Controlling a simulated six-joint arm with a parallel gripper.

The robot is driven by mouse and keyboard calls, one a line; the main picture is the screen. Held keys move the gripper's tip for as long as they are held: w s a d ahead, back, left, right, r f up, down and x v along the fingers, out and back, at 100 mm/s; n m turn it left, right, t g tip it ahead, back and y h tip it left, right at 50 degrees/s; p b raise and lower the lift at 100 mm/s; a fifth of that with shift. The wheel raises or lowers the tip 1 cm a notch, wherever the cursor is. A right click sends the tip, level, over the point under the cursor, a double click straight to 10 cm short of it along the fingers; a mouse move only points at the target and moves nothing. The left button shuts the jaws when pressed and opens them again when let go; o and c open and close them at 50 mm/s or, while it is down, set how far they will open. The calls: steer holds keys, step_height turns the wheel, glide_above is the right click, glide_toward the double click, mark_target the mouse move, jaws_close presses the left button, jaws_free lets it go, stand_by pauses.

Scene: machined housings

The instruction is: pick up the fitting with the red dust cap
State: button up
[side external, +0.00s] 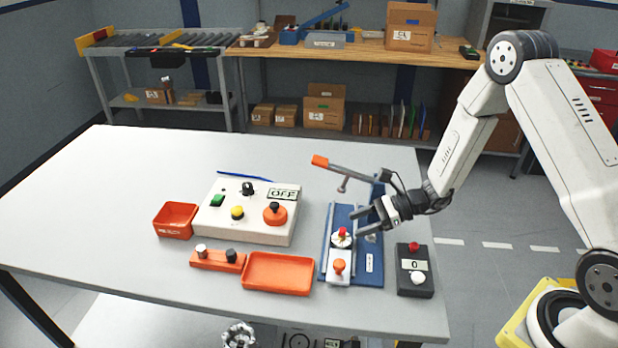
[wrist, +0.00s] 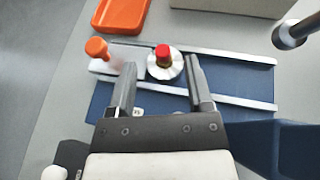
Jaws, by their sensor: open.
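The fitting with the red dust cap (side external: 342,233) stands upright on a round white-silver housing (side external: 341,243) in the blue fixture (side external: 371,275). In the wrist view the red cap (wrist: 163,50) shows above a brass-coloured body on the round housing (wrist: 166,71). My gripper (side external: 361,222) is open and empty, coming from the right, close to the fitting in the side view. In the wrist view my gripper (wrist: 161,63) has one finger at each side of the fitting, with gaps showing; I cannot tell whether the fingertips are level with it in height.
An orange knob (side external: 339,266) sits on the fixture's front part. A clamp arm with an orange handle (side external: 320,161) rises behind. A counter box (side external: 414,280) stands right, an orange tray (side external: 278,273) left, and a control box reading OFF (side external: 248,227) beyond. The table's left part is clear.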

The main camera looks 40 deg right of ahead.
mark_target(335, 238)
steer(key=shift+w+a+f, duration=0.25)
steer(key=shift+w+a, duration=0.05)
steer(key=shift+a, duration=0.2)
steer(key=shift+a, duration=0.1)
steer(key=shift+x, duration=2.5)
steer(key=shift+w, duration=0.15)
jaws_close()
